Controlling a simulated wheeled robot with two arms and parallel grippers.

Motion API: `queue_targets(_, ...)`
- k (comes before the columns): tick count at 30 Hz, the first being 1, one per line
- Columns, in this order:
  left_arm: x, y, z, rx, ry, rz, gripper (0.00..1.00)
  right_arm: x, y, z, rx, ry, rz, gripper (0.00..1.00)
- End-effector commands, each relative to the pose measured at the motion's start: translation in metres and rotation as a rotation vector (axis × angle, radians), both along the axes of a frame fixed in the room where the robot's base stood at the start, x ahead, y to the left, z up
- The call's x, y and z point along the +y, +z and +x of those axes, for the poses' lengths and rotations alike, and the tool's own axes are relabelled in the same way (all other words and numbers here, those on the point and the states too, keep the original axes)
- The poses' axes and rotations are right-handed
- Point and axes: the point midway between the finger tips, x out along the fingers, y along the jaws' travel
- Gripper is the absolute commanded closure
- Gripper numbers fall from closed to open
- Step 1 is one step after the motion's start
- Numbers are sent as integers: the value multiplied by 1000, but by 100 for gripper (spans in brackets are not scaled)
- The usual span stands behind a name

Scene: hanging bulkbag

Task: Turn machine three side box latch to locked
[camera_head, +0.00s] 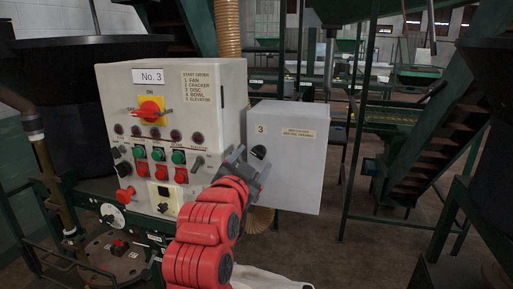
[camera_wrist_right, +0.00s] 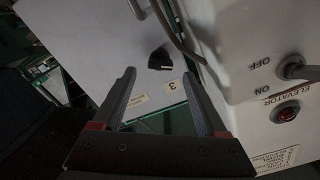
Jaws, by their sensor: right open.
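The machine three side box (camera_head: 298,170) is a light grey box with a "3" label, to the right of the No. 3 control panel. Its latch is a small black knob (camera_head: 258,151), partly hidden by my gripper in the head view. In the right wrist view the latch (camera_wrist_right: 160,59) shows whole on the side box face (camera_wrist_right: 92,48). My right gripper (camera_head: 250,162) is in front of the latch. In the wrist view its open fingers (camera_wrist_right: 160,76) stand either side of the line to the latch, with the knob beyond the tips and apparently untouched. My left gripper is not in view.
The control panel (camera_head: 120,90) stands close on the left, with a red and yellow switch (camera_head: 151,110), buttons and an elevator toggle (camera_wrist_right: 292,68). A cable (camera_wrist_right: 172,30) runs between panel and box. A green stair frame (camera_head: 430,130) stands further right.

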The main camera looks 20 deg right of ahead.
Motion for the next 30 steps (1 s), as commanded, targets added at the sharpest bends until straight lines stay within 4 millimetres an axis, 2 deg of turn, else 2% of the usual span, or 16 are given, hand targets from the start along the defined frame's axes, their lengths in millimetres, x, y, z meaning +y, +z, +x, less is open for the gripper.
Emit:
queue_targets(1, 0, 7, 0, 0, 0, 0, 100, -7, 2, 8, 6, -4, 1, 25)
queue_targets(6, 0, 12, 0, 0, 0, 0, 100, -18, 1, 25, 3, -3, -2, 25)
queue_targets(18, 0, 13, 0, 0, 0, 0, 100, -21, -1, 31, 1, 1, 0, 27)
queue_targets(30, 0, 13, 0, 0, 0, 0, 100, -21, -1, 31, 2, 0, 0, 99)
